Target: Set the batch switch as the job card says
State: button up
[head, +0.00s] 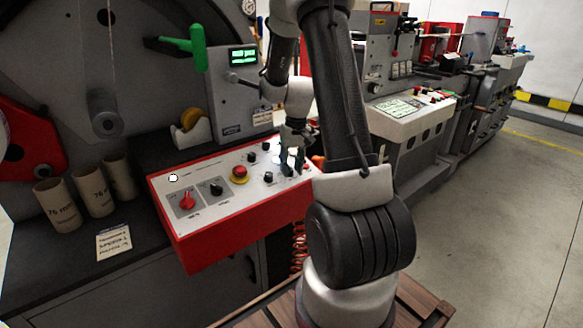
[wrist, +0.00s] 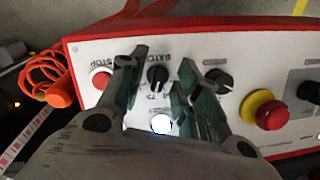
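The batch switch (wrist: 157,78) is a black rotary knob on the white panel. Upside-down "BATCH" lettering shows beside it in the wrist view. My gripper (wrist: 163,62) is open, its two dark green fingers apart, one on each side of the knob. I cannot tell whether they touch it. In the head view my gripper (head: 292,160) is over the panel's far right part and hides that switch. A card with handwriting (head: 114,242) lies on the dark bench at lower left, its text too small to read.
The red-edged control panel (head: 205,235) also carries a red-and-yellow emergency stop (head: 239,175), a red switch (head: 187,200) and several black knobs. In the wrist view, a red stop button (wrist: 101,79) and another black knob (wrist: 219,80) flank the fingers. Cardboard cores (head: 58,205) stand at left.

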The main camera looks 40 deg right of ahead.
aim_at(295, 176)
notch_tip(295, 176, up, 12)
jog(key=d, duration=0.1)
jog(key=shift+s+f, duration=0.15)
jog(key=shift+f, duration=0.1)
dwell(0.4)
jog(key=s+a+r+n+t, duration=0.1)
jog(key=s+a+r, duration=0.2)
jog(key=s, duration=0.4)
jog(key=s+a+r+n+t, duration=0.1)
jog(key=s+a+r, duration=0.3)
jog(key=s+a, duration=0.2)
jog(key=s+a+r+n+t+h, duration=0.1)
jog(key=s+a+r, duration=0.3)
jog(key=s, duration=0.5)
jog(key=shift+s+a+t, duration=0.15)
jog(key=shift+a+t, duration=0.25)
jog(key=shift+t, duration=0.2)
